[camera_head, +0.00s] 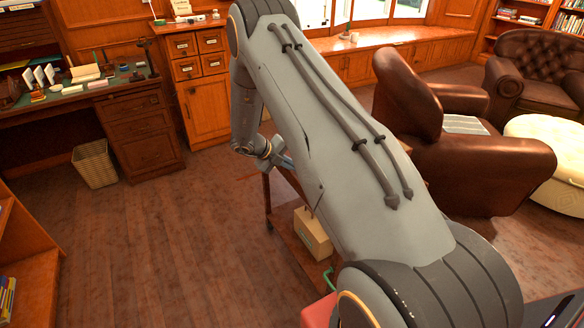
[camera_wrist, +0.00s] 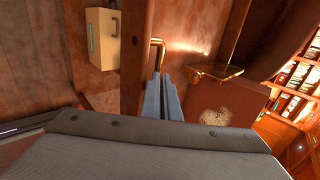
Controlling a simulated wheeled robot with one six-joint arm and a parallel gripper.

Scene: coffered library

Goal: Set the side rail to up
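A brass rail (camera_wrist: 157,46) with a bent corner shows in the upper middle of the wrist view, beside a dark wooden upright. It looks like the side rail of a wooden trolley, which is partly hidden behind my arm in the head view. My gripper (camera_wrist: 162,78) has its grey-blue fingers close together, tips at the lower end of the visible rail. I cannot tell whether they are closed around it or just beside it. In the head view my gripper (camera_head: 284,163) is at the trolley's top, small and partly covered by my arm.
A pale box (camera_head: 312,232) sits on the trolley's lower shelf; it also shows in the wrist view (camera_wrist: 102,38). A desk (camera_head: 130,108) and a wastebasket (camera_head: 95,164) stand left, a brown leather armchair (camera_head: 480,165) right. The wooden floor at left is clear.

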